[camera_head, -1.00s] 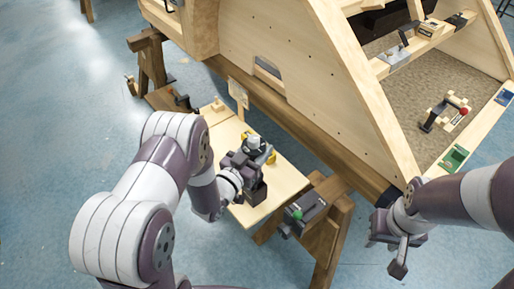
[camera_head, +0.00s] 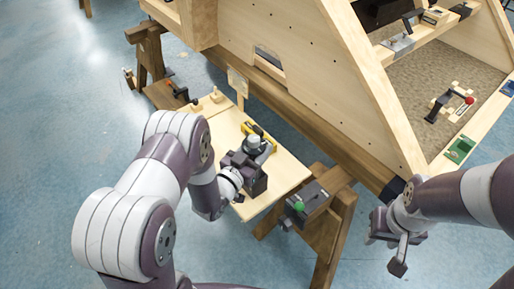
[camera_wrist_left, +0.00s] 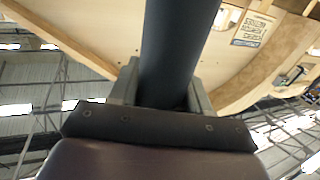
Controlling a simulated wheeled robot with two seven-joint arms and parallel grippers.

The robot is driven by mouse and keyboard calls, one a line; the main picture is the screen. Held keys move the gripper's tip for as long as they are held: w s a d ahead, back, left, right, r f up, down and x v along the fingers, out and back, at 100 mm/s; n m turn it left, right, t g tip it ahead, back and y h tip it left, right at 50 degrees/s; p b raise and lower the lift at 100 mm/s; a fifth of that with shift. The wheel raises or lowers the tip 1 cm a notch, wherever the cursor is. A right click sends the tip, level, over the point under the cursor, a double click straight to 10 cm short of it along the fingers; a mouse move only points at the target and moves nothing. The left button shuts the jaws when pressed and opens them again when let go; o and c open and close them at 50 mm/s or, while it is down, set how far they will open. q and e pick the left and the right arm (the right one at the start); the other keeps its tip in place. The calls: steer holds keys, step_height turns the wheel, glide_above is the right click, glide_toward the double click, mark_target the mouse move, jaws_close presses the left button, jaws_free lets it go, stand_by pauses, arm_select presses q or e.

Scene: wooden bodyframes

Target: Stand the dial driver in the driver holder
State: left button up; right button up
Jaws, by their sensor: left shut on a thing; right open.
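My left gripper (camera_head: 252,168) is shut on a dark cylindrical thing, likely the dial driver, above the pale wooden board. In the left wrist view the dark cylinder (camera_wrist_left: 178,50) stands between the fingers. In the head view a grey rounded top (camera_head: 254,143) shows at the gripper. A yellow thing (camera_head: 272,146) is just beyond it, partly hidden. I cannot tell for sure which thing is the driver holder, or whether the held thing touches anything. My right gripper (camera_head: 394,250) is open and empty, off to the right over the floor.
The pale board (camera_head: 285,175) has bare room to the right of the left gripper. Small wooden pieces (camera_head: 210,102) lie at its far left end. A dark tool with a green knob (camera_head: 300,206) sits on the sawhorse (camera_head: 325,235). The large wooden frame (camera_head: 300,70) rises behind.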

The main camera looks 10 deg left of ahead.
arm_select(q)
steer(key=shift+f+b, duration=0.45)
steer(key=shift+f, duration=0.05)
arm_select(e)
steer(key=shift+f, duration=0.45)
arm_select(q)
steer(key=o, duration=1.3)
steer(key=shift+s+f, duration=0.1)
